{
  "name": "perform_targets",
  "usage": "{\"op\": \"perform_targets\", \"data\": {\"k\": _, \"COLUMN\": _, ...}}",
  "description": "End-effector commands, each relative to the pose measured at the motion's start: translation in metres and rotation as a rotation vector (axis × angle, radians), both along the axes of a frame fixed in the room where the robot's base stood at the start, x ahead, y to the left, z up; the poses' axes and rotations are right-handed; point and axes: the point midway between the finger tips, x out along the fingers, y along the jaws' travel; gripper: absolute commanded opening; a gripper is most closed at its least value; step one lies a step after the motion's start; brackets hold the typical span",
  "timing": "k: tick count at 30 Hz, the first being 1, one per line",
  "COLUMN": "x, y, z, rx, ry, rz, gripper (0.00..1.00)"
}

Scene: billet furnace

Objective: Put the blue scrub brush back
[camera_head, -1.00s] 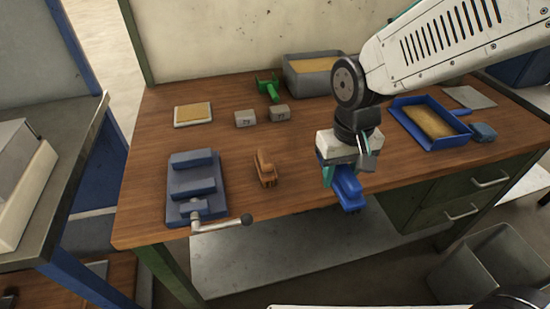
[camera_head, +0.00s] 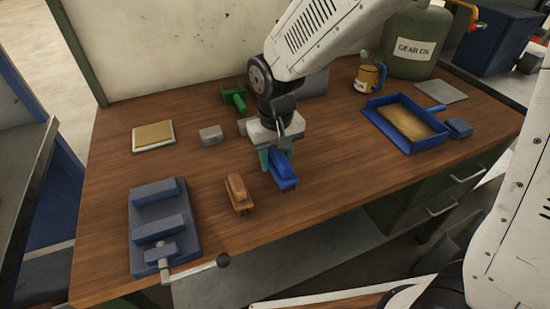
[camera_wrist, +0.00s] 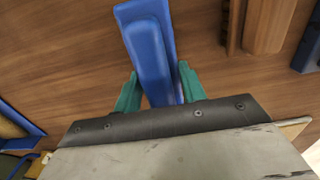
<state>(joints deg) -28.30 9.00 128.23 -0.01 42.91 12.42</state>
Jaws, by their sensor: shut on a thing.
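My gripper (camera_head: 276,160) is shut on the blue scrub brush (camera_head: 284,172), with its teal fingers on either side of the handle. In the wrist view the brush (camera_wrist: 150,50) points away from the gripper (camera_wrist: 158,92), over bare wood. In the head view the brush is over the workbench (camera_head: 330,195), just right of a brown brush (camera_head: 238,192). I cannot tell whether its bristles touch the wood.
A blue vise (camera_head: 160,225) stands at the front left. A blue dustpan (camera_head: 405,125) with a small blue-grey block (camera_head: 459,128) lies at the right. A green tool (camera_head: 233,97), a grey block (camera_head: 211,135) and a framed pad (camera_head: 153,135) lie behind. Bare wood lies right of the brush.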

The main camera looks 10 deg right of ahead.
Motion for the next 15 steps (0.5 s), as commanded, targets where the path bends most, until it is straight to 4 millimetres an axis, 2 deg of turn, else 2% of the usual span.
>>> {"op": "perform_targets", "data": {"k": 1, "x": -0.001, "y": 0.000, "z": -0.009, "rx": -0.002, "ry": 0.003, "rz": 0.001, "gripper": 0.22}}
{"op": "perform_targets", "data": {"k": 4, "x": 0.000, "y": 0.000, "z": -0.018, "rx": 0.000, "ry": 0.001, "rz": 0.001, "gripper": 0.22}}
{"op": "perform_targets", "data": {"k": 14, "x": 0.000, "y": 0.001, "z": -0.021, "rx": 0.000, "ry": -0.001, "rz": 0.002, "gripper": 0.22}}
{"op": "perform_targets", "data": {"k": 15, "x": 0.000, "y": 0.001, "z": -0.021, "rx": 0.001, "ry": -0.002, "rz": 0.002, "gripper": 0.46}}
